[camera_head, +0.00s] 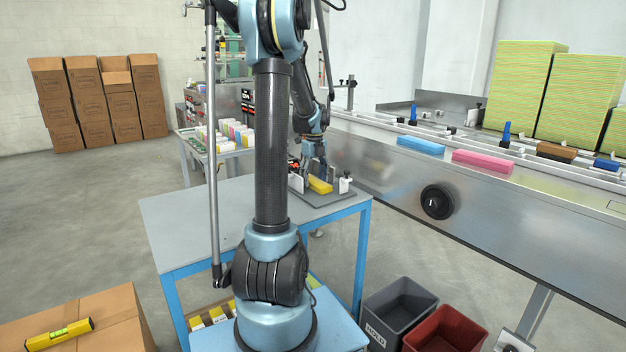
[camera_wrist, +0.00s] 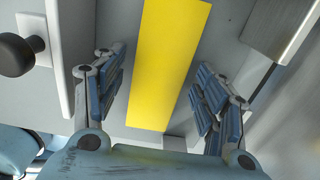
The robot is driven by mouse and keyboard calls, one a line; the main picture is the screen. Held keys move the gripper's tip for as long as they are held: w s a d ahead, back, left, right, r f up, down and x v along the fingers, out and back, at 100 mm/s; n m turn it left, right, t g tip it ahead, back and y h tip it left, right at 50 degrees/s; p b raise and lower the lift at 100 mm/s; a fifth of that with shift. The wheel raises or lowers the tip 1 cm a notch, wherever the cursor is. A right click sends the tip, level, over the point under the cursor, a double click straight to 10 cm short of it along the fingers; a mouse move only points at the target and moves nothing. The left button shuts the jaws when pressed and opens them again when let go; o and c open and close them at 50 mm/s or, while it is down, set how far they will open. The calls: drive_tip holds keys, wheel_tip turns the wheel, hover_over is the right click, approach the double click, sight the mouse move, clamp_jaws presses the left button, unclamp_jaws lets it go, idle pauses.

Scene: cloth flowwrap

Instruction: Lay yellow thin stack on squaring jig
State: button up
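The yellow thin stack (camera_head: 320,186) is a flat yellow block lying on the squaring jig (camera_head: 335,199), a grey plate with upright white fences and dark knobs, on the blue-framed table. In the wrist view the yellow stack (camera_wrist: 165,65) runs lengthwise between my finger pads. My gripper (camera_head: 314,172) is just above the stack. In the wrist view its fingers (camera_wrist: 160,92) are spread, with gaps visible beside the stack, so it is open. A jig fence with a knob (camera_wrist: 18,54) shows at left. The stack's far end is cut off in the wrist view.
The grey table (camera_head: 200,220) is clear left of the jig. A metal conveyor (camera_head: 480,195) with blue, pink and brown stacks runs along the right. A side table (camera_head: 225,145) holds several coloured stacks. Grey (camera_head: 400,305) and red (camera_head: 445,330) bins stand on the floor.

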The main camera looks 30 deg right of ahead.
sight(314, 180)
wheel_tip(314, 180, up, 12)
idle(0.9)
idle(0.3)
